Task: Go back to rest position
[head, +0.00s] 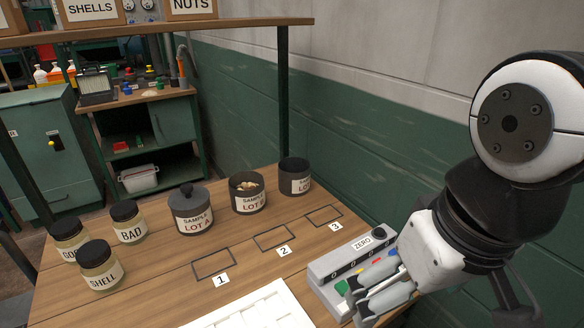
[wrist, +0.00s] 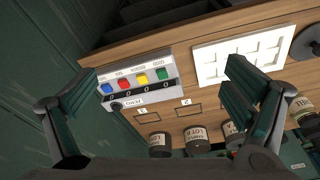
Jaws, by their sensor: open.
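My gripper (head: 366,297) is open and empty at the lower right of the head view, over the grey counter box (head: 325,270) marked ZERO, partly hiding its coloured buttons. In the wrist view, the two fingers of my gripper (wrist: 160,88) are spread wide with nothing between them. The counter box (wrist: 150,98) shows there with blue, red, yellow and green buttons, between and beyond the fingers. I cannot tell whether the gripper touches it.
A white tray (head: 245,318) lies at the front. Lidded jars (head: 130,233), a lidded pot (head: 191,221) and two open pots (head: 247,205) (head: 294,187) stand behind. Outlined spots 1 to 3 are empty. A green wall (head: 370,140) runs along the right.

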